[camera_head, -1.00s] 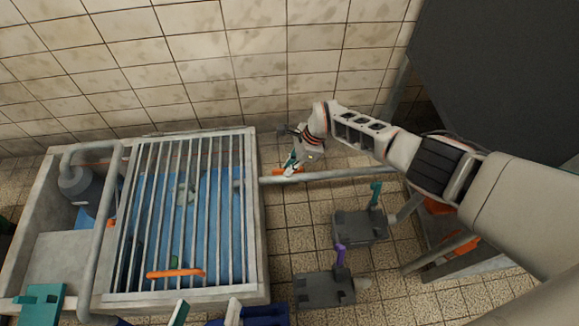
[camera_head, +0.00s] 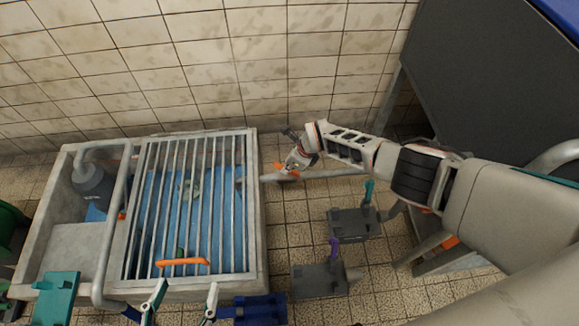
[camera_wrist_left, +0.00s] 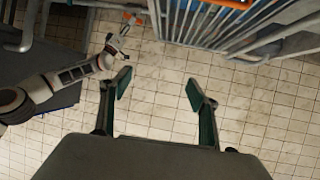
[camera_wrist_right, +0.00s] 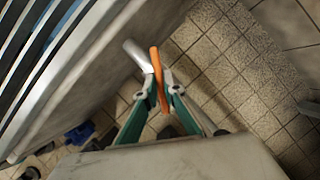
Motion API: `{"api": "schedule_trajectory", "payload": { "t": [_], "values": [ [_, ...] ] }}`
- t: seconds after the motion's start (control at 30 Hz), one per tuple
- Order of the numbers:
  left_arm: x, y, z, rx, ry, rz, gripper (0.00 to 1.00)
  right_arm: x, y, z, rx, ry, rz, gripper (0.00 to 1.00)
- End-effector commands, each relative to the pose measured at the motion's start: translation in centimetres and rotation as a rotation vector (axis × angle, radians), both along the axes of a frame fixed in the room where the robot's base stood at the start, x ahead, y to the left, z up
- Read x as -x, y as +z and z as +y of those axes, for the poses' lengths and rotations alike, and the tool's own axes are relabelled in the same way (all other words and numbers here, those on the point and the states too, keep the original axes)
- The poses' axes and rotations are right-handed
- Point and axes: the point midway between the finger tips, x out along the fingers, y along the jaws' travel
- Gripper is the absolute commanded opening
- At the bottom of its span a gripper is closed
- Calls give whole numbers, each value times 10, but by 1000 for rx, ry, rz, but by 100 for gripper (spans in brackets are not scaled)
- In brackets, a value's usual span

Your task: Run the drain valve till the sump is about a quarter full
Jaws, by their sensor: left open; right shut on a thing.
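The sump (camera_head: 262,215) is a pale concrete basin at left in the head view, covered by a barred grate. A blue surface (camera_head: 225,200) shows beneath the bars; I cannot tell its depth. A grey drain pipe (camera_head: 330,174) leaves its right side and carries an orange valve handle (camera_head: 281,167). My right gripper (camera_head: 288,168) is at that handle. In the right wrist view the fingers (camera_wrist_right: 161,88) are shut on the orange handle (camera_wrist_right: 155,62), beside the pipe end (camera_wrist_right: 138,55). My left gripper (camera_head: 184,292) is open and empty near the sump's front edge; it also shows in the left wrist view (camera_wrist_left: 158,88).
An orange bar (camera_head: 183,262) lies at the grate's front. A tiled wall (camera_head: 200,60) closes the back.

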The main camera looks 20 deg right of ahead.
Motion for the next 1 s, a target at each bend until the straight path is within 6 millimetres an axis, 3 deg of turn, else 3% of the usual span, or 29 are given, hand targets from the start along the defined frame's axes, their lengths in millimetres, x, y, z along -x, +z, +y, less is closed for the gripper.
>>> {"api": "schedule_trajectory", "payload": {
  "t": [0.6,1.0],
  "values": [
    [14,-23,14,-69,-10,50,61,5,-4,2,5,-581,5,0],
    [10,-13,8,-41,-9,30,61,6,-6,4,5,-885,7,0]
  ]
}}
